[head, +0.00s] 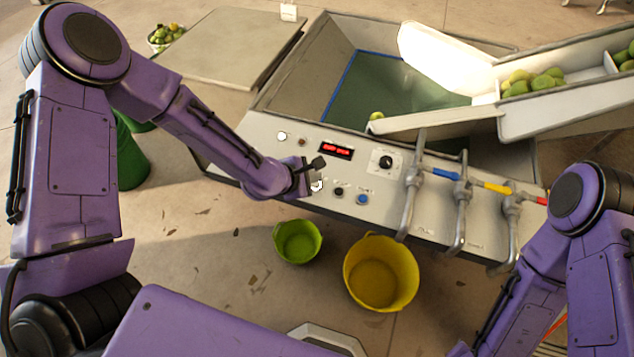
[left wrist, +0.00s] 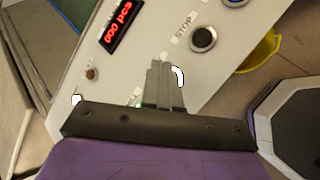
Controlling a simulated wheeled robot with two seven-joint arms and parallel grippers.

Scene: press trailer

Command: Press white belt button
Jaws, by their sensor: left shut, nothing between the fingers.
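On the sloped control panel (head: 255,125), a white button (head: 318,186) is mostly hidden by my left gripper (head: 314,179). In the left wrist view this white button (left wrist: 178,75) shows as a bright rim just right of my shut fingers (left wrist: 163,68). The fingers overlap it; I cannot tell whether they touch it. Another white button (head: 282,136) is at the panel's upper left beside a small brown-red button (head: 302,141). It also shows at the left in the left wrist view (left wrist: 76,99). My right gripper is out of view.
The black STOP button (head: 338,191) and a blue button (head: 362,199) are right of the fingers. A red display (head: 336,151) and black knob (head: 386,162) are above. Metal pipe handles (head: 410,195) stand farther right. Green (head: 297,242) and yellow (head: 381,274) buckets stand below.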

